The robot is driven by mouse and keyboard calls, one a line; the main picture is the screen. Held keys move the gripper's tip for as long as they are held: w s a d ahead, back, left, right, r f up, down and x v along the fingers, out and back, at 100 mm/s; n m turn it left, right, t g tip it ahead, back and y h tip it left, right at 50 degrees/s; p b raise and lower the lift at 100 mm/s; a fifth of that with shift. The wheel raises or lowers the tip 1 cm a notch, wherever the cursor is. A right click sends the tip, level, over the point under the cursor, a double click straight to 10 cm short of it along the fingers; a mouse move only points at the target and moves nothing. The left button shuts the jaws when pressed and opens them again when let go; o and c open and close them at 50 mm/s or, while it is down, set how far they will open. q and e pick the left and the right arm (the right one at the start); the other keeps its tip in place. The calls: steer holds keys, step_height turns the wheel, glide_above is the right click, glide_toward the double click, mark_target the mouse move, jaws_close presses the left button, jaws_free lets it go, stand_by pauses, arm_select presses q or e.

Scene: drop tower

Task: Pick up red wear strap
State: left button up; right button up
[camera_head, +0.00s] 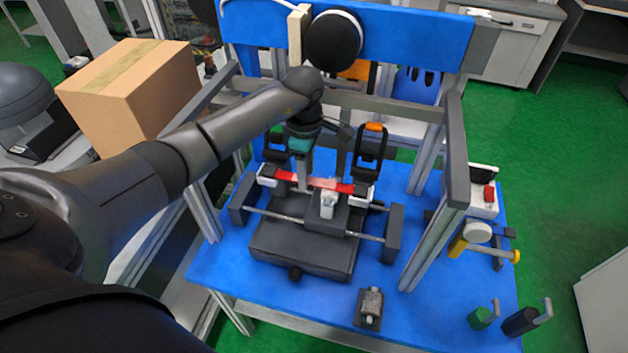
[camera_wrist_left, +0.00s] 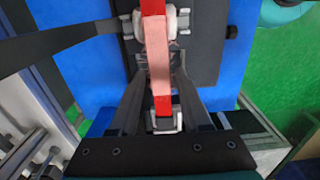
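The red wear strap (camera_head: 343,188) lies across the dark fixture on the blue table, between white end clamps. Its middle looks pale pink. In the left wrist view the strap (camera_wrist_left: 158,55) runs down the picture, its lower end at a white clamp. My left gripper (camera_head: 303,184) points down at the strap, left of its middle, and hides part of it in the head view. In the left wrist view its two dark fingers (camera_wrist_left: 160,75) stand on either side of the strap, with narrow gaps, so it looks open. My right gripper is not in view.
Black frames with orange tops (camera_head: 374,127) stand behind the fixture. Grey posts and a crossbar (camera_head: 457,150) surround it. A small metal part (camera_head: 370,304) sits on the front table. A cardboard box (camera_head: 135,90) is at left. The front right of the table has some free room.

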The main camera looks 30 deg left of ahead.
arm_select(q)
jaws_close()
steer(key=shift+r, duration=0.15)
stand_by(0.4)
